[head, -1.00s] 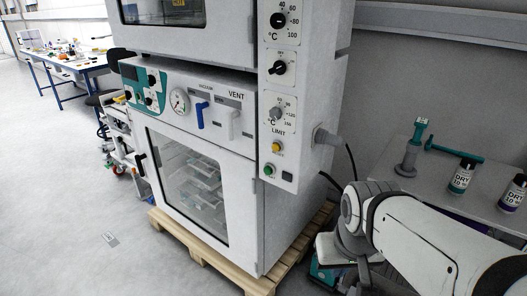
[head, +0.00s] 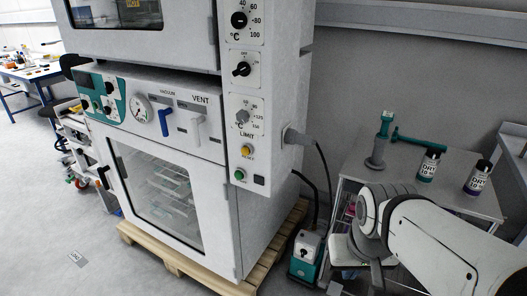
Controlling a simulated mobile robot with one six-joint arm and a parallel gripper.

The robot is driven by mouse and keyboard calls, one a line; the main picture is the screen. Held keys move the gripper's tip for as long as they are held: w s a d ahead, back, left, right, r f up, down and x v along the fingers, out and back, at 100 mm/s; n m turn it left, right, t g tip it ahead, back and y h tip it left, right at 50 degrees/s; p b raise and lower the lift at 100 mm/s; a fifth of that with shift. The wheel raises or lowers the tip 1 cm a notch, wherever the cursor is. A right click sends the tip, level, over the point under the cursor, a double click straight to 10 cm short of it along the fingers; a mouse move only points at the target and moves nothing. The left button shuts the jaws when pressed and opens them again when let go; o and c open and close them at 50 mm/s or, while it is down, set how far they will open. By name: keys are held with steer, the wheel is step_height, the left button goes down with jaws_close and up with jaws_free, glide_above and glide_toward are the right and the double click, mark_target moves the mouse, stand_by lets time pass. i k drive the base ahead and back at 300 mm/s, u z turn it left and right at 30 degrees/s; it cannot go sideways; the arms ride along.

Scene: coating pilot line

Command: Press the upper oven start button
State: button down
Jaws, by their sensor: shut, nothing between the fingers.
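The upper oven (head: 150,42) shows only in its lower part, cut off by the top edge. A tall white control column (head: 262,150) runs down on its right. Low on this column is a round green button (head: 240,175), with a yellow button (head: 246,151) marked RESET above it. The small label at the green button is too small to read surely. Nothing touches or covers the green button. My arm (head: 440,235) reaches in from the lower right, to the right of the column and apart from it. My gripper cannot be made out.
The lower oven (head: 160,190) has a glass door and stands on a wooden pallet (head: 180,262). A grey plug and cable (head: 297,138) stick out from the column's right side. A pump (head: 305,250) and a cart (head: 455,190) with bottles stand right.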

mark_target(239, 176)
steer(key=z, duration=2.25)
steer(key=k, duration=1.9)
steer(key=u, duration=1.4)
steer(key=i, duration=1)
